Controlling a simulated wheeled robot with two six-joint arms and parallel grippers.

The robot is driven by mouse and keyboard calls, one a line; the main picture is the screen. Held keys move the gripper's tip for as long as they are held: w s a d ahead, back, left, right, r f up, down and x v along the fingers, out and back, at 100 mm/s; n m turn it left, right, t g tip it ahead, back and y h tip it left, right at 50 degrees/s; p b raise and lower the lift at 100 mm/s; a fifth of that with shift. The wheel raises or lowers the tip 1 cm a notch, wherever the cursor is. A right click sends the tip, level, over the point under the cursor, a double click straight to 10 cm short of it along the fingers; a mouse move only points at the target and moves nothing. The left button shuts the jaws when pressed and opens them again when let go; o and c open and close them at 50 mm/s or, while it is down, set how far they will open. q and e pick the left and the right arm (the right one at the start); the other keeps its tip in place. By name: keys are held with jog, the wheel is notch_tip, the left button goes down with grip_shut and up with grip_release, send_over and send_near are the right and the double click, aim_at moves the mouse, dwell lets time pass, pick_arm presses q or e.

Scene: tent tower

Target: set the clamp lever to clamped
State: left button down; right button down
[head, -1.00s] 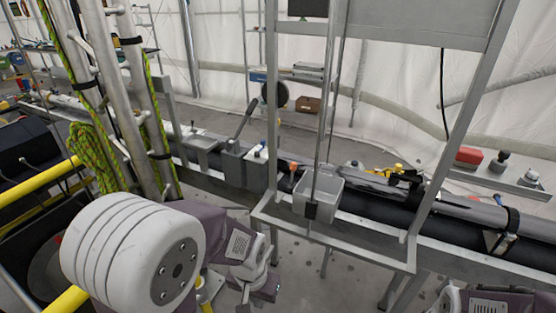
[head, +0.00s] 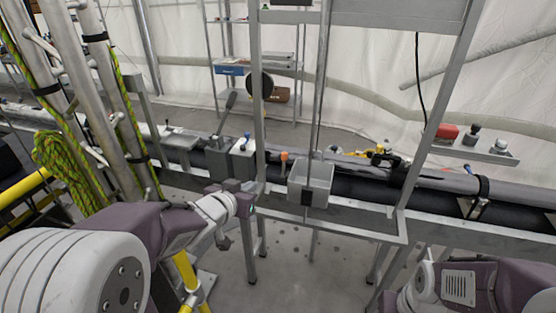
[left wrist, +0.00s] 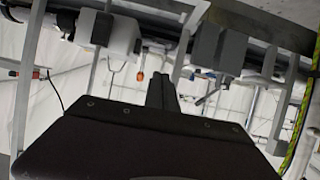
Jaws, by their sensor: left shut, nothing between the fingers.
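The clamp lever (head: 229,105) is a dark handle slanting up and to the right from a grey clamp block (head: 217,160) on the long dark pipe. My left gripper (head: 250,205) is in front of the pipe, below and slightly right of the block in the head view, apart from the lever. In the left wrist view its shut, empty fingers (left wrist: 162,92) point up the picture, with a grey block (left wrist: 220,48) above and to the right. Whether that block is the clamp's is hard to tell. My right gripper is out of view; only part of my right arm shows.
A metal frame (head: 257,80) stands just right of the lever, with a grey box (head: 311,178) on it. A white block with a blue knob (head: 243,147) sits beside the clamp. Poles with green rope (head: 62,165) stand at the left.

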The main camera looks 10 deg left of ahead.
pick_arm(q)
jog(key=shift+m+t+h, duration=0.6)
jog(key=shift+t+h, duration=0.2)
jog(key=r, duration=0.1)
jog(key=d+r, duration=0.1)
jog(key=r, duration=0.1)
jog(key=d+r, duration=0.1)
jog(key=shift+w+r, duration=0.15)
jog(key=shift+w, duration=0.05)
send_near(283, 157)
jog(key=x, duration=0.6)
jog(key=shift+w, duration=0.4)
